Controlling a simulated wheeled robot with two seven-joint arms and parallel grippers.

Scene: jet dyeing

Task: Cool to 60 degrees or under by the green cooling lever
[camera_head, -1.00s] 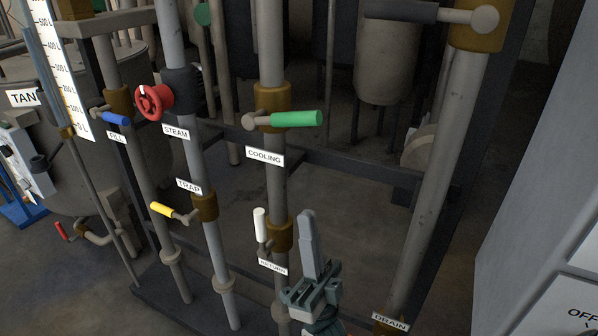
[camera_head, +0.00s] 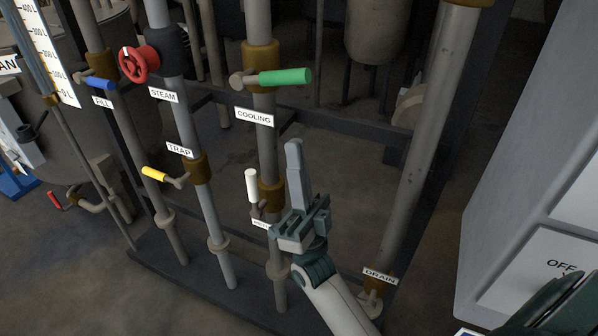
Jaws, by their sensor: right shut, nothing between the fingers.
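The green cooling lever (camera_head: 285,76) sticks out horizontally to the right from its brass valve on a grey vertical pipe. The white COOLING label (camera_head: 254,117) is just below it. My right gripper (camera_head: 293,150) points upward, with its fingers shut and empty. Its tips are below the green handle in the picture, apart from it. The gripper body partly hides the label under the white lever (camera_head: 252,186). My left gripper is not in view.
Left of the cooling pipe are the red STEAM wheel (camera_head: 138,64), blue FILL lever (camera_head: 101,84) and yellow TRAP lever (camera_head: 155,174). Open space lies between the cooling and drain pipes.

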